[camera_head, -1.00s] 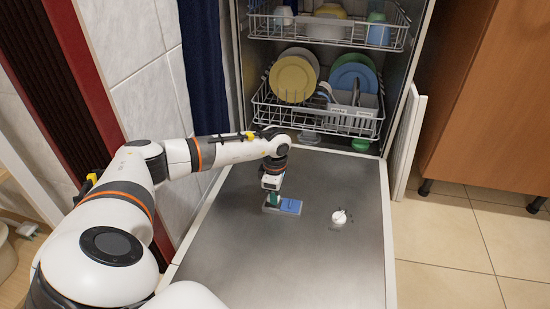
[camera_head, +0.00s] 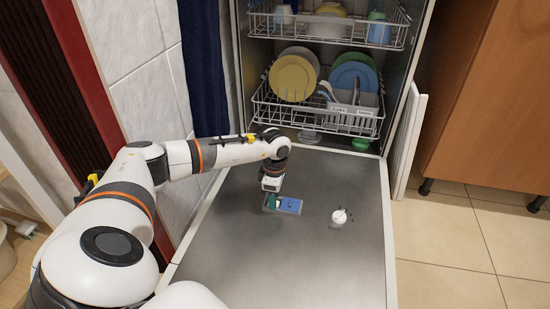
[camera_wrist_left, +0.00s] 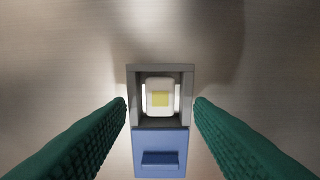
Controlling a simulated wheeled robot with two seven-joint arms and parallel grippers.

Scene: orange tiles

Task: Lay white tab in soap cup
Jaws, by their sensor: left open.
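The soap cup (camera_wrist_left: 160,69) is a small grey-walled recess in the open dishwasher door, with a blue sliding lid (camera_wrist_left: 160,155) drawn back beside it. My left gripper (camera_wrist_left: 160,104) has two green ridged fingers. They are open, one on each side of the cup, apart from the tab. In the head view the left gripper (camera_head: 271,197) is over the cup, hiding most of it; the blue lid (camera_head: 290,205) shows to its right. My right gripper is not in view.
A round white cap (camera_head: 339,216) sits on the metal door (camera_head: 300,260) to the right of the cup. The lower rack (camera_head: 330,120) with plates and the upper rack (camera_head: 330,42) with cups stand behind. A wooden cabinet (camera_head: 490,100) is at right. The front of the door is clear.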

